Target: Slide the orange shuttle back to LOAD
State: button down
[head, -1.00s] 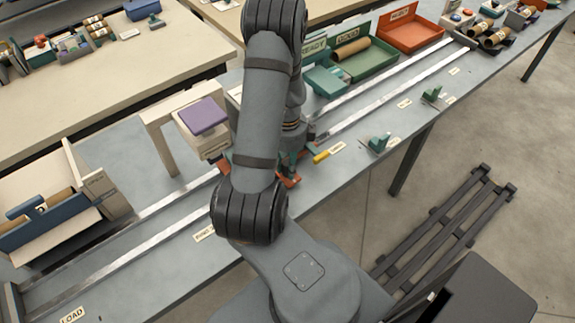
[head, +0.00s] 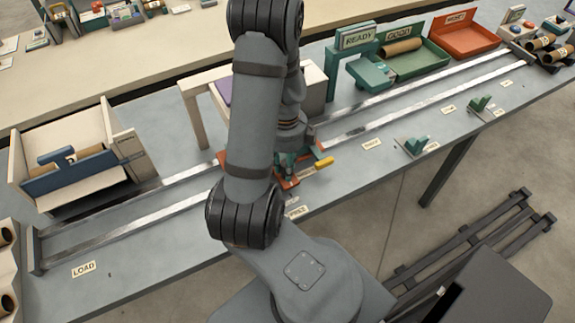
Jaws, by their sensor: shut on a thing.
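The orange shuttle (head: 289,183) sits across the two pale rails, mostly hidden behind my arm. Orange parts of it show on both sides of the arm, and a yellow peg (head: 324,163) sticks out at its right. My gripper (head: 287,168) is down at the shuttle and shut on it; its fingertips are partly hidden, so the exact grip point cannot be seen. The LOAD label (head: 83,269) lies on the bench by the left end of the rails, well left of the shuttle.
A cream frame with a purple pad (head: 224,90) stands behind the shuttle. A cream bin with a blue front (head: 75,174) stands behind the rails at left. The rails (head: 130,222) are clear between shuttle and left end stop (head: 36,250). Green clamps (head: 415,145) stand at right.

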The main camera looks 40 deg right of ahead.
jog(key=shift+s+d, duration=0.1)
jog(key=shift+s, duration=0.05)
jog(key=c, duration=1.5)
grip_release()
jog(key=shift+d, duration=0.1)
jog(key=shift+o, duration=0.2)
notch_tip(320, 180, up, 12)
